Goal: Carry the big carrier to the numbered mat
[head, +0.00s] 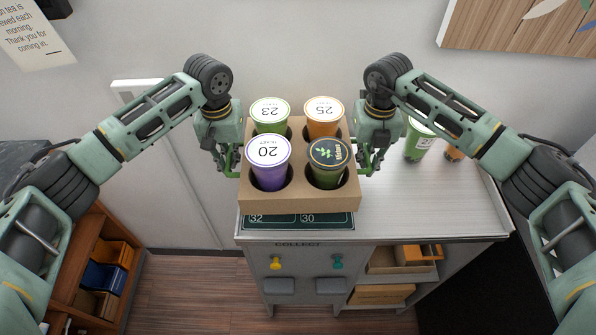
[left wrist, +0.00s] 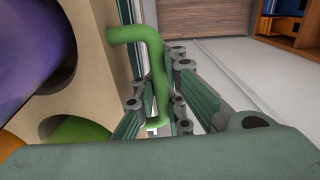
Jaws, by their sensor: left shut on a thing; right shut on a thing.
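The big carrier (head: 300,198) is a brown cardboard box with round holes. It holds a green cup with lid 23 (head: 270,111), an orange cup with lid 25 (head: 323,111), a purple cup with lid 20 (head: 268,160) and a green cup with a dark lid (head: 329,165). The numbered mat (head: 298,221) is dark green, and 32 and 30 show at its front; the carrier covers the rest. My left gripper (head: 232,168) is shut on the carrier's left green handle (left wrist: 158,75). My right gripper (head: 370,165) is shut on the right handle. I cannot tell whether the carrier touches the mat.
A white counter (head: 440,205) marked COLLECT spreads to the right, mostly bare. A green cup (head: 417,140) and an orange cup (head: 453,153) stand at its back right, partly behind my right arm. A wooden shelf (head: 85,245) stands at the left.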

